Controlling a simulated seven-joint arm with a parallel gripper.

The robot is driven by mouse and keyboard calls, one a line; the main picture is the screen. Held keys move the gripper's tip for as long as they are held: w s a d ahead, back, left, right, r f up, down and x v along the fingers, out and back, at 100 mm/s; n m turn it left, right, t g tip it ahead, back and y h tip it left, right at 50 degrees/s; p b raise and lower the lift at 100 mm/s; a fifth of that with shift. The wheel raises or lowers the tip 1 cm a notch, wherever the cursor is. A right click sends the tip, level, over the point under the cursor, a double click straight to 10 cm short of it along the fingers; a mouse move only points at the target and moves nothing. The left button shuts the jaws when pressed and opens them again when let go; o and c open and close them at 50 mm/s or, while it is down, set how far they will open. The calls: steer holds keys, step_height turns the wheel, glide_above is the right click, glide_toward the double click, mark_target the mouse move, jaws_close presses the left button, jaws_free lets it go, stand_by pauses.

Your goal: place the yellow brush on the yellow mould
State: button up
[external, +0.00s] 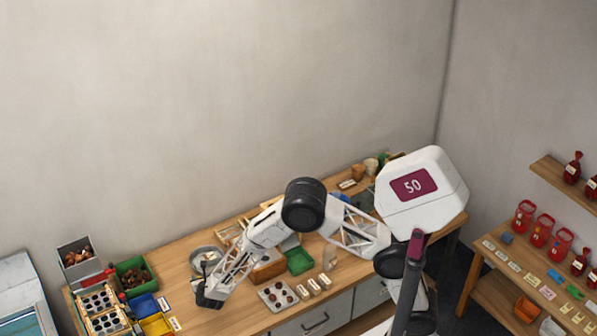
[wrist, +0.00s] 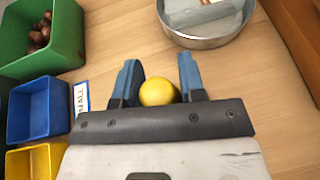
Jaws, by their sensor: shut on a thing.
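My gripper (wrist: 160,66) is shut on a rounded yellow thing (wrist: 158,92), seen end-on between its blue fingers in the wrist view. It may be the yellow brush; bristles and a handle are not visible. In the external view my gripper (external: 207,298) hangs low over the left part of the bench, and what it holds is hidden there. A yellow open container (external: 157,324) is left of my gripper, and part of it shows at the lower left of the wrist view (wrist: 35,163). I cannot tell whether it is the yellow mould.
A blue bin (wrist: 38,108) and a green bin of chestnuts (wrist: 78,32) stand behind the yellow container. A small label (wrist: 81,97) lies beside the blue bin. A metal bowl (wrist: 207,42) stands ahead.

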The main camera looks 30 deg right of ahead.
steer(key=shift+f, duration=1.6)
steer(key=shift+f, duration=0.15)
steer(key=o, duration=0.9)
steer(key=shift+r, duration=0.2)
steer(key=shift+s+a+r, duration=0.1)
steer(key=shift+s+r, duration=0.1)
steer(key=shift+s, duration=0.3)
steer(key=v, duration=1.1)
steer(key=shift+w, duration=0.1)
